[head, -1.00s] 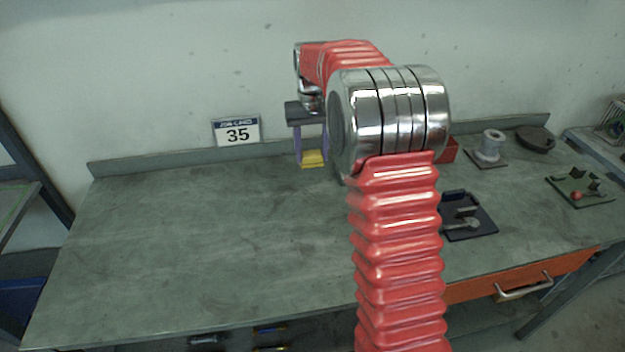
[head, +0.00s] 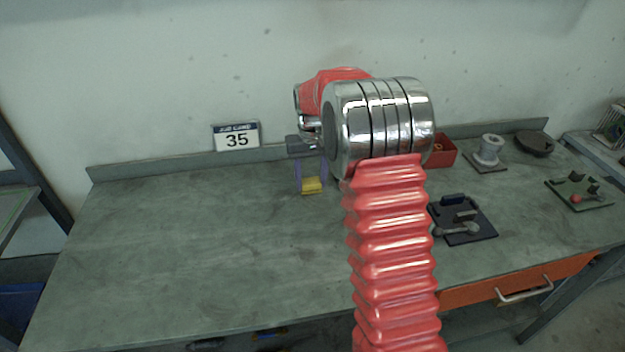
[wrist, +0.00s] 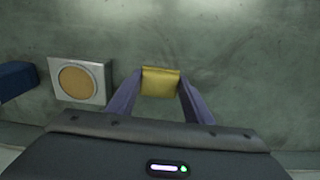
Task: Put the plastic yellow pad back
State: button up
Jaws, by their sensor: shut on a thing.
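My gripper (head: 311,184) points down over the back of the workbench, left of my red arm. Its two purple fingers are shut on the yellow pad (head: 312,185). The yellow pad (wrist: 160,81) shows in the wrist view as a small block between the fingertips of my gripper (wrist: 160,84). I cannot tell in the head view whether the pad touches the bench top. In the wrist view, a light square block with a round tan face (wrist: 77,80) lies left of the pad. My arm hides that part of the bench in the head view.
The workbench (head: 200,250) is clear on its left and middle. A dark plate with a lever (head: 462,222), a red box (head: 441,152), a grey spool (head: 488,150) and a green board (head: 579,192) are to the right. A blue block (wrist: 15,80) is at the wrist view's left edge.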

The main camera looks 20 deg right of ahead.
aim_at(311, 182)
jog(key=shift+f, duration=0.15)
jog(key=o, duration=1)
notch_tip(311, 182, up, 12)
jog(key=shift+r, duration=0.1)
dwell(0.3)
jog(key=shift+s, duration=0.1)
dwell(0.7)
